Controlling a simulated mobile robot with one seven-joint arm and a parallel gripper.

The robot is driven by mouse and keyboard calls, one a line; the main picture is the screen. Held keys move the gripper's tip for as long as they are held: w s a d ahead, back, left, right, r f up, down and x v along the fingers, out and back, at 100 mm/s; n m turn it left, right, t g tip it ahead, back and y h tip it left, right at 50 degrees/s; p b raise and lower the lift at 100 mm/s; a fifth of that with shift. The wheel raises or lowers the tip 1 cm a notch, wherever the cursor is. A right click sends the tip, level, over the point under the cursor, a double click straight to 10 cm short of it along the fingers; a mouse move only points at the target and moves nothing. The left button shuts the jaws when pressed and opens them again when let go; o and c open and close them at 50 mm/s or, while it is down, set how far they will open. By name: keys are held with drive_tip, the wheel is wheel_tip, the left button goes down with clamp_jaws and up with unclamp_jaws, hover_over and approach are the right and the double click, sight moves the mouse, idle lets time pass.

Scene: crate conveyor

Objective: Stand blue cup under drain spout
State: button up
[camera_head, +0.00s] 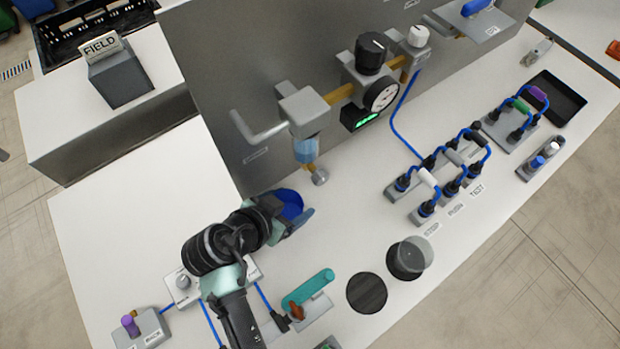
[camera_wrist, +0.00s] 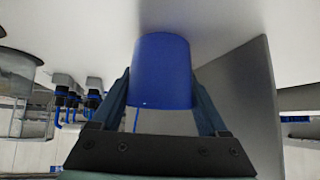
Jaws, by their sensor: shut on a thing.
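The blue cup (camera_head: 290,204) is between the fingers of my gripper (camera_head: 293,216), close to the grey panel in the head view. The wrist view shows the cup (camera_wrist: 162,62) with a finger on each side, and my gripper (camera_wrist: 161,88) is shut on it. Part of the cup is hidden by the gripper in the head view. The drain spout (camera_head: 319,178) is the small grey end under the blue-bowled filter (camera_head: 305,135). In the head view it is just up and right of the cup. I cannot tell whether the cup touches the white bench.
The grey panel (camera_head: 230,90) rises behind the cup. A teal-handled valve (camera_head: 308,288), a black disc (camera_head: 367,293) and a clear cup (camera_head: 408,257) are at the front. Hose connectors (camera_head: 440,175) stand at the right. Bare bench (camera_head: 350,215) lies right of my gripper.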

sight(295, 195)
drive_tip(key=w, duration=0.1)
drive_tip(key=w+d, duration=0.1)
drive_tip(key=shift+w+d+r, duration=0.1)
drive_tip(key=shift+w+d, duration=0.2)
drive_tip(key=w+d, duration=0.1)
drive_tip(key=w+d+p, duration=0.1)
drive_tip(key=w, duration=0.1)
drive_tip(key=shift+d, duration=0.15)
drive_tip(key=shift+f, duration=0.6)
drive_tip(key=o, duration=1.2)
drive_tip(key=shift+f, duration=0.15)
